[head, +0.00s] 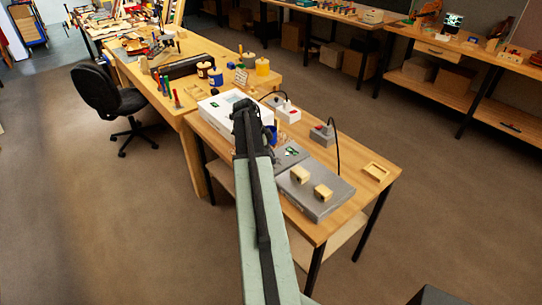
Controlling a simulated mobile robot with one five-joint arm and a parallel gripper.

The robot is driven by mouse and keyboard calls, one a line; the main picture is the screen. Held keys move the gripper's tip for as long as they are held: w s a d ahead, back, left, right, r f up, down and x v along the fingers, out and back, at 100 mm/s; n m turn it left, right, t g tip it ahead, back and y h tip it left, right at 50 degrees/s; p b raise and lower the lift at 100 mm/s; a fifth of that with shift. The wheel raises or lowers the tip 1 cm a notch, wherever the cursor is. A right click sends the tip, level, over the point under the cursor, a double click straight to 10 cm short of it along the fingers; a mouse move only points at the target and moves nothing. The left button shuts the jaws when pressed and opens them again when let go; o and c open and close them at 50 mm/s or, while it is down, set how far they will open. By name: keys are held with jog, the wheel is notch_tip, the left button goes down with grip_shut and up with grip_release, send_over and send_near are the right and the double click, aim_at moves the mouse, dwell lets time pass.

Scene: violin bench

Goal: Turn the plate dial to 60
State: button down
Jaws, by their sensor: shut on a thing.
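My arm reaches away from me across the near bench, and its black end with my gripper (245,112) is over or beside a white box (214,112) with a pale top and green marks. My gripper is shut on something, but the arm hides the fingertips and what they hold. I cannot make out a dial or its numbers. A flat grey unit (322,205) carries two wooden blocks, (300,174) and (323,192), nearer me on the right. A smaller dark grey panel (290,156) with green marks lies just behind it.
Two small corded units, (288,113) and (322,134), stand along the bench's far side. A shallow wooden tray (376,171) is at the right end. Jars (263,67) and tools crowd the farther bench. A black chair (108,100) stands left on open floor.

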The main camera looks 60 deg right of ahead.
jog(key=shift+s+d+m+y, duration=0.15)
jog(key=shift+m+y, duration=0.25)
jog(key=shift+m, duration=0.7)
jog(key=shift+g, duration=0.3)
jog(key=c, duration=1.1)
grip_release()
jog(key=shift+s, duration=0.1)
jog(key=shift+c, duration=0.2)
jog(key=p+v, duration=0.7)
jog(key=v, duration=0.1)
